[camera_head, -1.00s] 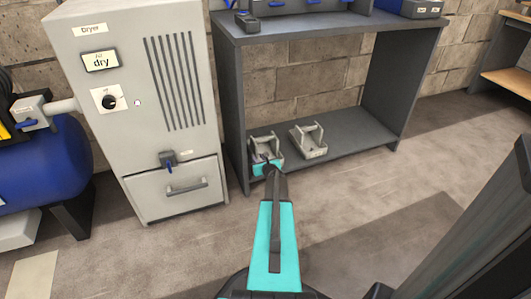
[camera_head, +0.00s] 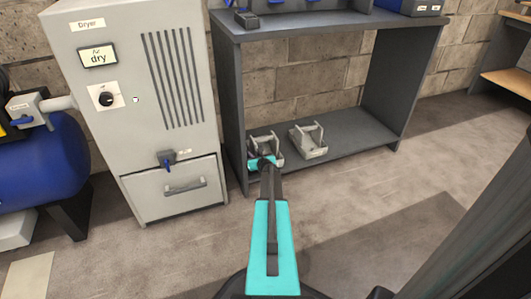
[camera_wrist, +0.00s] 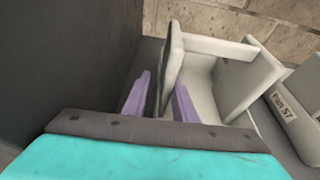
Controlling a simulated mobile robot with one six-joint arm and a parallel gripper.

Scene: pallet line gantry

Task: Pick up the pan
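Two grey pans with upright sides and a bar across them stand on the lower shelf. The left pan (camera_head: 277,146) is at my gripper (camera_head: 262,157), partly hidden by it. The right pan (camera_head: 309,142) stands apart, clear of it. In the wrist view, my gripper's purple fingers (camera_wrist: 160,98) are spread on either side of one upright side of the left pan (camera_wrist: 203,79). Space shows between the fingers, so it looks open; contact is not clear. The right pan (camera_wrist: 298,118) shows at the right edge with a label seeming to read "Pan S7".
The dark shelf unit (camera_head: 345,140) has a side panel close left of my gripper and a top (camera_head: 320,27) overhead. A grey dryer cabinet (camera_head: 140,120) stands to the left, with a blue tank (camera_head: 45,165) beyond. The floor in front is open.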

